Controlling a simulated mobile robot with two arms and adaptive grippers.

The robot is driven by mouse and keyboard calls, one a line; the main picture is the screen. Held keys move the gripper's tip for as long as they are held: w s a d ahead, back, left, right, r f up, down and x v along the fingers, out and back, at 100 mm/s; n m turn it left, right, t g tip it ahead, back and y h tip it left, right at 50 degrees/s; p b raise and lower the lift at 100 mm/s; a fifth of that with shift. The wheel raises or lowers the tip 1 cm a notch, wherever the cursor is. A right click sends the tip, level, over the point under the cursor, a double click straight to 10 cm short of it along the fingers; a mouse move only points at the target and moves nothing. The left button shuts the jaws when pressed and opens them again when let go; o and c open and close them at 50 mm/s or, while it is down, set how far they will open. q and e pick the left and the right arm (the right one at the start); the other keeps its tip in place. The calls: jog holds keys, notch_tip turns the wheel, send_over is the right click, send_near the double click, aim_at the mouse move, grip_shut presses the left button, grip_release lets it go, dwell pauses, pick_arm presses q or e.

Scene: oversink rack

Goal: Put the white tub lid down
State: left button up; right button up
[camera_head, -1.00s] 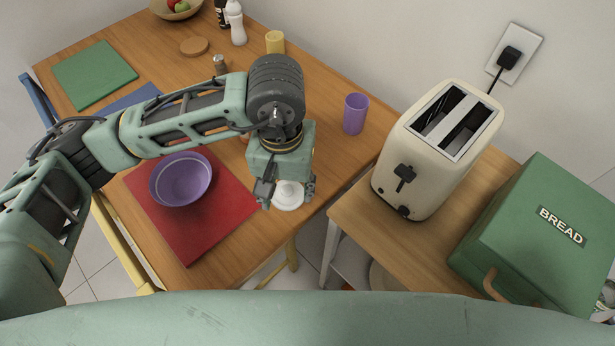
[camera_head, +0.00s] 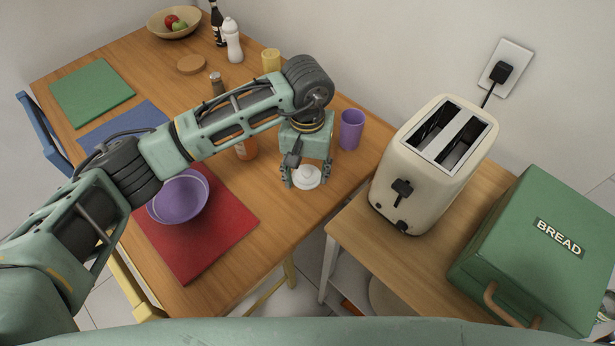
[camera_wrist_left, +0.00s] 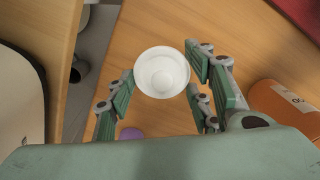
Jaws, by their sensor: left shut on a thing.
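In the left wrist view the lid (camera_wrist_left: 162,72) shows as a white disc with a raised rim, between the green fingertips (camera_wrist_left: 160,85). I cannot tell whether it touches the table. My right gripper is not in view.
A purple cup (camera_head: 351,130) stands just right of the gripper. An orange bottle (camera_head: 246,149) is left of it, partly behind my arm. A purple bowl (camera_head: 180,197) sits on a red mat (camera_head: 225,215). A toaster (camera_head: 410,185) stands on the lower side counter, across a gap.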

aim_at(307, 179)
pick_arm(q)
notch_tip(307, 179, down, 3)
jog(key=shift+f+p, duration=0.15)
jog(key=shift+p, duration=0.3)
jog(key=shift+f, duration=0.35)
jog(key=shift+f, duration=0.1)
jog(key=o, duration=0.8)
